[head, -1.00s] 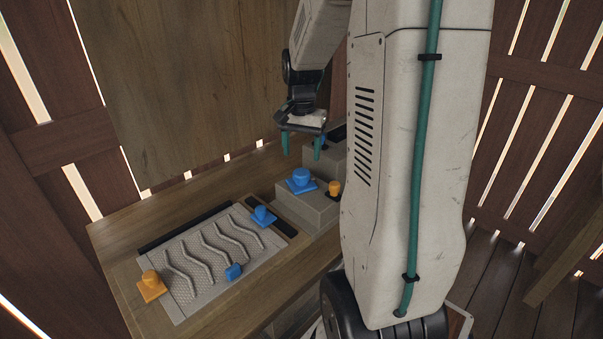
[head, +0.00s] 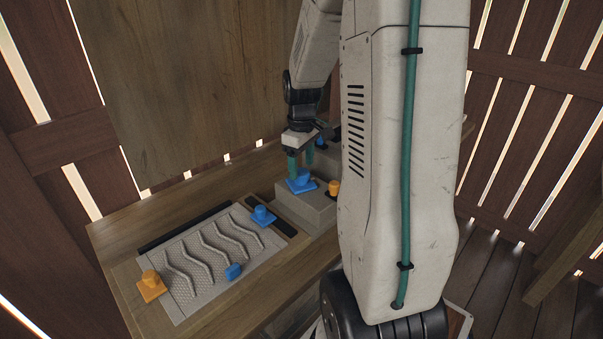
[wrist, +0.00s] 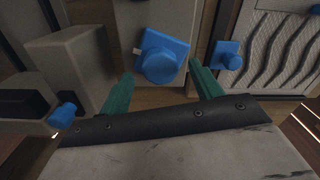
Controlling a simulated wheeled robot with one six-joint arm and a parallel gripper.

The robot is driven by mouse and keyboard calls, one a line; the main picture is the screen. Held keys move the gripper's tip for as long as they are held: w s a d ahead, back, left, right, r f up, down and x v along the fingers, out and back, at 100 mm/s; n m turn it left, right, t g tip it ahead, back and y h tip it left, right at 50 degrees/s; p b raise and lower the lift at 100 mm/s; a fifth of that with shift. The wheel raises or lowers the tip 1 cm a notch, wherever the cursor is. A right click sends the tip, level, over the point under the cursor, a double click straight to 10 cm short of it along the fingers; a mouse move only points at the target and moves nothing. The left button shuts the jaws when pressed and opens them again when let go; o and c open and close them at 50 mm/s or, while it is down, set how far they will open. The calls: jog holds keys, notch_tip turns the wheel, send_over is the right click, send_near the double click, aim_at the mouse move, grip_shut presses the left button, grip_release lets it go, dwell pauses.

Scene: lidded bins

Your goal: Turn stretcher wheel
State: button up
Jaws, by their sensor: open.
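A blue round knob on a square blue base, the likely stretcher wheel (head: 301,187), sits on top of a grey block (head: 312,208) on the wooden bench. It also shows in the wrist view (wrist: 160,67), ahead of and between my fingertips. My gripper (head: 301,170) is open, its two teal fingers pointing down at this knob. In the head view the fingers partly cover it. In the wrist view (wrist: 161,72) a finger stands on either side, with gaps; I cannot tell whether the tips reach knob height.
An orange knob (head: 334,187) stands close right of the blue one. A grey ribbed panel (head: 183,298) on the bench carries blue knobs (head: 262,215) (head: 233,271) and an orange knob (head: 151,285). Another blue knob (wrist: 62,115) shows lower left in the wrist view.

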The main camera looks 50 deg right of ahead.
aim_at(301, 172)
jog(key=shift+f, duration=1.7)
jog(key=c, duration=1)
jog(key=shift+m, duration=0.4)
jog(key=m, duration=0.4)
jog(key=shift+m, duration=0.4)
jog(key=m, duration=1)
jog(key=shift+w+m, duration=0.1)
jog(key=shift+m, duration=0.3)
jog(key=m, duration=0.5)
jog(key=shift+m, duration=0.4)
